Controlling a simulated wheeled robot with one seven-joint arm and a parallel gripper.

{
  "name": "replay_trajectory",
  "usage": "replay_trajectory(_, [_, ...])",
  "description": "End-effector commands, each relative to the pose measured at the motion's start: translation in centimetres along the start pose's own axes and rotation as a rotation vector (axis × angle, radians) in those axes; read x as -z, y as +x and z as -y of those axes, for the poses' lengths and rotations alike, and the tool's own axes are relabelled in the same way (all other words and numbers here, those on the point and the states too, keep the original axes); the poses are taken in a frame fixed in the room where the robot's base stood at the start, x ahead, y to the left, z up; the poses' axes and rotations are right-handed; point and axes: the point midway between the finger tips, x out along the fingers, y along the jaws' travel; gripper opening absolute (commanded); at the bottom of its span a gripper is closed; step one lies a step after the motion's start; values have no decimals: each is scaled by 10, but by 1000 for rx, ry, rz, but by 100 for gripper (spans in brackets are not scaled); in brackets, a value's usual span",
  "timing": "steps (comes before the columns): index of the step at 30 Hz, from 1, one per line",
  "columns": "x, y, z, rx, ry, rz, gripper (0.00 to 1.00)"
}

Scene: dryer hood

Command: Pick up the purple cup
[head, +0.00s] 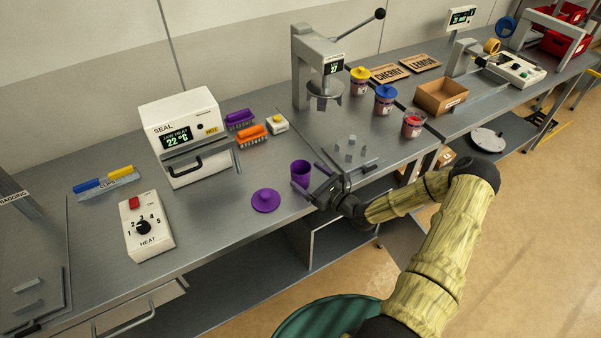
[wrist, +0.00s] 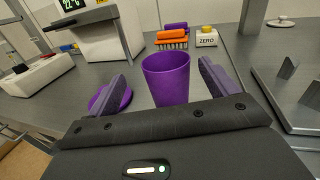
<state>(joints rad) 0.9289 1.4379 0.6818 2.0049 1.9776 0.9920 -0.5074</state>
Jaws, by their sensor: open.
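The purple cup (head: 301,170) stands upright on the metal bench, right of the sealing machine. In the wrist view the purple cup (wrist: 166,80) stands between my two open fingers, with its open top showing and its base hidden behind my gripper's body. My gripper (head: 311,178) is open at the cup, with one finger on each side. In the wrist view my gripper (wrist: 160,75) shows visible gaps between the fingers and the cup. A purple lid (head: 265,201) with a knob lies on the bench left of the cup, and partly shows behind the left finger.
The white sealing machine (head: 187,135) and the heat control box (head: 145,226) stand to the left. Purple and orange brushes (head: 251,136) and a zero button box (head: 277,123) lie behind the cup. A press (head: 322,75) and a plate with upright posts (head: 350,152) are right.

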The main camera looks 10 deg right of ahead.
Motion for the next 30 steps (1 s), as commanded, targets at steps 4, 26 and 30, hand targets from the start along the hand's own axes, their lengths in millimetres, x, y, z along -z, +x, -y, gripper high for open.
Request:
replay_trajectory(4, [-1,16,0,0,1,0,86])
replay_trajectory(26, [-2,60,7,-1,1,0,86])
replay_trajectory(30, [0,69,7,-1,1,-1,86])
